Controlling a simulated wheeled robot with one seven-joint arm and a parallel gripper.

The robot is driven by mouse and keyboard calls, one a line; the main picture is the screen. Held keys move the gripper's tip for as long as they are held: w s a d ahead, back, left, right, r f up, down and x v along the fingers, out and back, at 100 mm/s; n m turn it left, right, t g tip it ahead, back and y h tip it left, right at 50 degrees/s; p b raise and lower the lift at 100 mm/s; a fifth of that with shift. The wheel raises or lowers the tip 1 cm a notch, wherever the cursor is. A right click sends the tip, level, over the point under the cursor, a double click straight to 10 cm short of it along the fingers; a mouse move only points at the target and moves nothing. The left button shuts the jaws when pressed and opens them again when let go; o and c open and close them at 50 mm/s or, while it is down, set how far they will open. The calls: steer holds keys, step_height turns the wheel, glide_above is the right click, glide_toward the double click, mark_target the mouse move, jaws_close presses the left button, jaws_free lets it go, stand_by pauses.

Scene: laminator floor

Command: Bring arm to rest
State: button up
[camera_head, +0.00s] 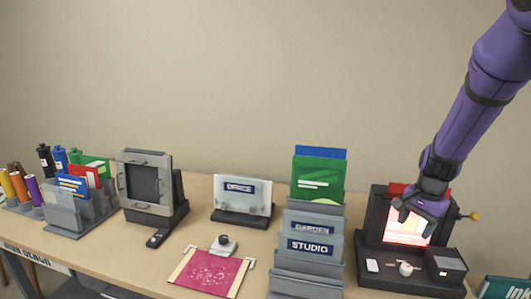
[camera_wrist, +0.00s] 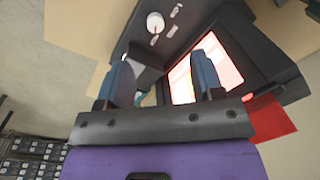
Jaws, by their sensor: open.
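My purple arm comes down from the upper right in the head view. My gripper (camera_head: 417,210) hangs in front of the black laminator-like machine (camera_head: 372,240) at the right end of the table. In the wrist view my gripper (camera_wrist: 165,85) has its two blue-grey fingers spread apart, with nothing seen between them. The machine's glowing panel (camera_wrist: 217,65) lies beyond the fingers. A red sheet (camera_wrist: 275,122) shows at the machine's edge. In the head view, the gripper partly hides the panel, and I cannot tell whether it touches the machine.
A stepped rack (camera_head: 305,265) with cards marked GARDEN and STUDIO stands left of the machine. Further left are an OFFICE card stand (camera_head: 242,195), a magenta sheet (camera_head: 210,272), a grey frame device (camera_head: 148,185) and a holder (camera_head: 65,218) with colored cards. The wall behind is bare.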

steer(key=s+a+r+n+t, duration=0.1)
steer(key=s+a+r+n, duration=0.3)
steer(key=r, duration=0.6)
steer(key=s+a+r+n+t, duration=0.1)
steer(key=s+a+r+n, duration=0.1)
steer(key=s, duration=0.5)
steer(key=s+a+r+n+t, duration=0.1)
steer(key=s+a+r+n, duration=0.1)
steer(key=s+r, duration=0.3)
steer(key=s+a+r+n+t, duration=0.1)
steer(key=s+r+n, duration=0.3)
steer(key=s, duration=0.5)
steer(key=shift+a+r+h, duration=0.25)
steer(key=shift+a+h, duration=0.05)
steer(key=shift+a, duration=0.35)
